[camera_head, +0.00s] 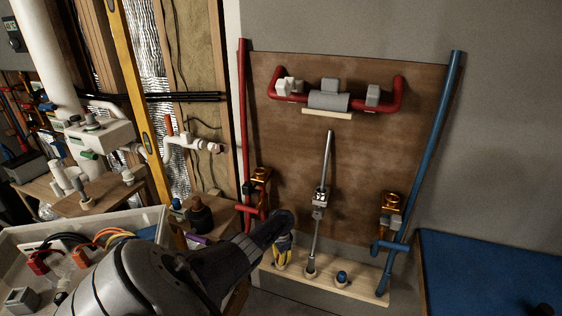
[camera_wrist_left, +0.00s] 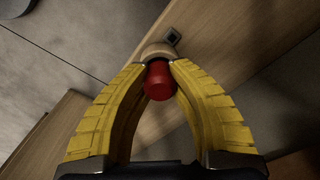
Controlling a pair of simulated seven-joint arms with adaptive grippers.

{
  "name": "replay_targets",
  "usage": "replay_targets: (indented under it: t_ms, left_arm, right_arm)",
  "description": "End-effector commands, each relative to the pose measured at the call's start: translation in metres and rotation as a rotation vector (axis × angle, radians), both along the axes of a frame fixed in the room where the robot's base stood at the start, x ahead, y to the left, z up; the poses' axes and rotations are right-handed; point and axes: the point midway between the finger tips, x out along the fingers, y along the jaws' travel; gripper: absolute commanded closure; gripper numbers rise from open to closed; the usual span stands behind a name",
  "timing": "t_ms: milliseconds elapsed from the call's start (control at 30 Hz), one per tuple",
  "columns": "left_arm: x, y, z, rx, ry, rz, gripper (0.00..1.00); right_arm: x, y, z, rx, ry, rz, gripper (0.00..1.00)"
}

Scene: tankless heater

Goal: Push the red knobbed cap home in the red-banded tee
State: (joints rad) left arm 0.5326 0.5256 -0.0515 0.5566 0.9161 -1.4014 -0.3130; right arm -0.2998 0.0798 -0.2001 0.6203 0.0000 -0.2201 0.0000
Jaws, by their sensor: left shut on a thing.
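My left gripper (camera_head: 283,262) reaches down to the left end of the wooden shelf under the brown board. In the left wrist view its yellow fingers (camera_wrist_left: 159,68) are closed on the red cap (camera_wrist_left: 159,84). A rounded tan piece (camera_wrist_left: 158,50) shows just beyond the fingertips; I cannot tell whether the cap still touches it. In the head view the arm and fingers hide the cap. A red pipe tee (camera_head: 252,211) with a side branch is at the board's lower left, below a brass valve (camera_head: 262,176). I cannot make out a red band on it. My right gripper is not in view.
The wooden shelf (camera_head: 368,284) also holds a blue cap (camera_head: 341,278) and a tall chrome tool (camera_head: 326,165). A blue pipe (camera_head: 432,150) runs down the board's right side. A grey bin (camera_head: 150,217) with cables stands at left. A blue-topped table (camera_head: 480,262) is at right.

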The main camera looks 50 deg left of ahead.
Motion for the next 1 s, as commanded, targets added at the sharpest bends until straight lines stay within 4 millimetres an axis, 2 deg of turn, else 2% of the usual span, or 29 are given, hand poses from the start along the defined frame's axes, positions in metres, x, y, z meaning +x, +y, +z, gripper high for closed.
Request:
replay_targets:
  t_ms: [367,1000]
  left_arm:
    - [0.0,0.0,0.002,0.0,0.0,0.0,1.0]
    - [0.0,0.0,0.017,0.0,0.0,0.001,1.0]
  right_arm:
    - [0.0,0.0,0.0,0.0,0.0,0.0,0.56]
    - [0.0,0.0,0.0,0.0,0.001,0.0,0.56]
